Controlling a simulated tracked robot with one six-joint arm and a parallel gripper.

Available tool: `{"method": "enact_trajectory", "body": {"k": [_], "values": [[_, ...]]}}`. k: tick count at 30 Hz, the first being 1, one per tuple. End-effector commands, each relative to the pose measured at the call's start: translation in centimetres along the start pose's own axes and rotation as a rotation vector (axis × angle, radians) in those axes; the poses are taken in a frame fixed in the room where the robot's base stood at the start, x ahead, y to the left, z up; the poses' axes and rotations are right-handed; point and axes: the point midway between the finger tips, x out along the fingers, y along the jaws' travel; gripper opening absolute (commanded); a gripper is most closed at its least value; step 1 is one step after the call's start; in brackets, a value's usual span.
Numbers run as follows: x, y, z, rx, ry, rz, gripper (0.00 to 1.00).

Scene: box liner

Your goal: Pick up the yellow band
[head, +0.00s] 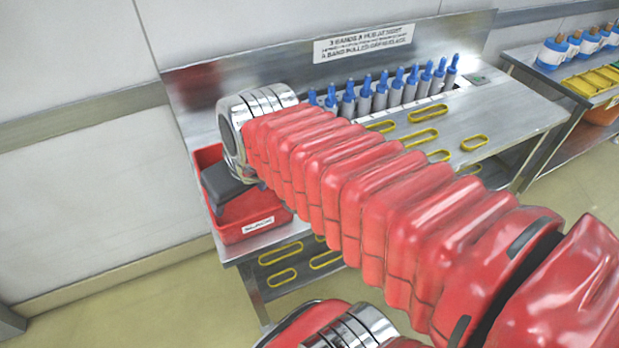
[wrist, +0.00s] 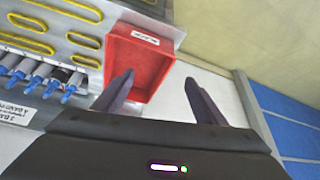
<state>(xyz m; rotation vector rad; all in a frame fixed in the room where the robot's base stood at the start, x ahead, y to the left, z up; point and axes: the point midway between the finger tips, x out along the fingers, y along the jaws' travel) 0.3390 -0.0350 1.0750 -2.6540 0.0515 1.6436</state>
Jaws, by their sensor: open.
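Several yellow oval bands lie on the steel table top; one is the long band (head: 427,113) behind my arm, another the small band (head: 474,143) near the right edge. More bands, such as this one (head: 281,253), lie on a lower level at the table's front. I cannot tell which band is meant. In the wrist view, bands (wrist: 26,42) show at upper left, apart from my fingers. My gripper (wrist: 159,76) is open, with nothing visible between its fingers, and points towards the red bin (wrist: 127,57). In the head view its dark body is over the bin (head: 251,222); its fingertips are unclear.
A row of grey pegs with blue tops (head: 380,93) stands along the back of the table, under a sign (head: 363,43). A second bench (head: 510,52) at the right holds blue-and-white items and yellow pieces. My arm hides part of the table.

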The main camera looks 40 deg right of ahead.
Motion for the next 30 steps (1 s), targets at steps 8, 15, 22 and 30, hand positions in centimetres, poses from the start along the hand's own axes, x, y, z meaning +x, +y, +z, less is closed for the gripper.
{"method": "enact_trajectory", "body": {"k": [8,15,22,30], "values": [[4.1,6.8,-2.9,0.07,-0.033,0.027,0.85],[7.8,13.9,-3.7,0.13,-0.051,0.053,1.0],[11.3,21.4,-2.6,0.193,-0.065,0.082,1.0],[13.1,25.9,-1.3,0.227,-0.069,0.102,1.0]]}}
